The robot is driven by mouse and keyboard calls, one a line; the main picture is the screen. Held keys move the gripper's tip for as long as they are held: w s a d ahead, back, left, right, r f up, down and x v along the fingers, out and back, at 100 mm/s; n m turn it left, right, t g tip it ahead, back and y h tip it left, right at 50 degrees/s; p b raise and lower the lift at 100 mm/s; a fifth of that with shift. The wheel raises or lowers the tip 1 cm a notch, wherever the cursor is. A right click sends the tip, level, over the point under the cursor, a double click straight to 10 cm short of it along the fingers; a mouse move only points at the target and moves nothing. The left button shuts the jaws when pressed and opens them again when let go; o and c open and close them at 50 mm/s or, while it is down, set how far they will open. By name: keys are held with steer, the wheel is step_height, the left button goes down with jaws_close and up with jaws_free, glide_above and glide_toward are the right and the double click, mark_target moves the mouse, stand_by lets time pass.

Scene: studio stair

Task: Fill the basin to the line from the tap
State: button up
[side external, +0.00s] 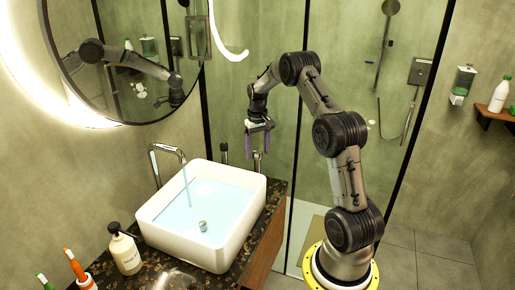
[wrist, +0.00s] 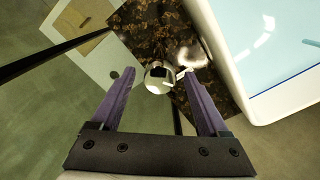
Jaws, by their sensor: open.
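The white basin (side external: 165,232) stands on the dark speckled counter and holds pale blue water (side external: 222,205). My gripper (side external: 258,153) is open and empty, with purple fingers pointing down, just above a slim upright fitting (side external: 256,165) behind the basin. In the wrist view a round chrome knob (wrist: 158,80) lies between the fingertips, apparently untouched. A second chrome fitting (wrist: 190,57) is beside the right finger. The basin's edge (wrist: 225,62) is at right.
A round mirror (side external: 130,55) hangs above. Glass shower panels with dark frames stand behind my arm. A metal plug (side external: 203,226) shows in the water.

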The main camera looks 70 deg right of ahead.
mark_target(258, 151)
step_height(258, 151, up, 14)
stand_by(0.5)
steer(key=shift+f, duration=0.1)
stand_by(5.9)
step_height(258, 151, down, 13)
steer(key=n, duration=0.6)
stand_by(0.4)
